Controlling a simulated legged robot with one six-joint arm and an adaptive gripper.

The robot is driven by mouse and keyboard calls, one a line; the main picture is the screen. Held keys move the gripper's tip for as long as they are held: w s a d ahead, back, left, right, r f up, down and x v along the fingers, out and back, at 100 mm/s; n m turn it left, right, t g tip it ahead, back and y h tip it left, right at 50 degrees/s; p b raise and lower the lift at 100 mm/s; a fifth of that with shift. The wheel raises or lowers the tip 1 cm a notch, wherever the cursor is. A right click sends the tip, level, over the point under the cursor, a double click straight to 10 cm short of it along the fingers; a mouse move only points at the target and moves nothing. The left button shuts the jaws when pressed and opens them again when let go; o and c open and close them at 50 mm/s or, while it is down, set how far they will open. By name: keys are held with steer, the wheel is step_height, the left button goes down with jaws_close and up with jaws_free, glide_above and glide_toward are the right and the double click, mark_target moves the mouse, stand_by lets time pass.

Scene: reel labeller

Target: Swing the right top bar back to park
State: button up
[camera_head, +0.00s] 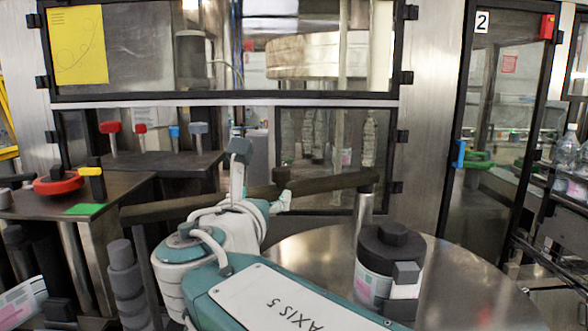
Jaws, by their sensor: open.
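A dark bar (335,183) runs across the middle of the view; its right end sits on a metal post (366,212) above the round steel table. Another stretch of dark bar (160,212) shows to the left of my arm; my arm hides where the two stretches meet or pass. My gripper (281,178) is open, at the left part of the right-hand bar. It overlaps the bar in the picture; I cannot tell whether it touches or straddles it. My white and teal arm hides part of the bar.
A label reel with a dark hub (390,245) stands on the round steel table (455,275). At left, a dark bench (120,190) holds a red knob (58,185) and a green pad (85,209). Framed glass guards (220,95) close off the back. A door marked 2 (482,22) stands at right.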

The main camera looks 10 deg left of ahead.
mark_target(278, 178)
steer(key=w, duration=1)
steer(key=shift+w+a, duration=0.2)
steer(key=shift+a, duration=0.05)
steer(key=shift+w+d, duration=0.2)
steer(key=shift+d, duration=0.1)
steer(key=shift+c, duration=0.3)
jaws_close()
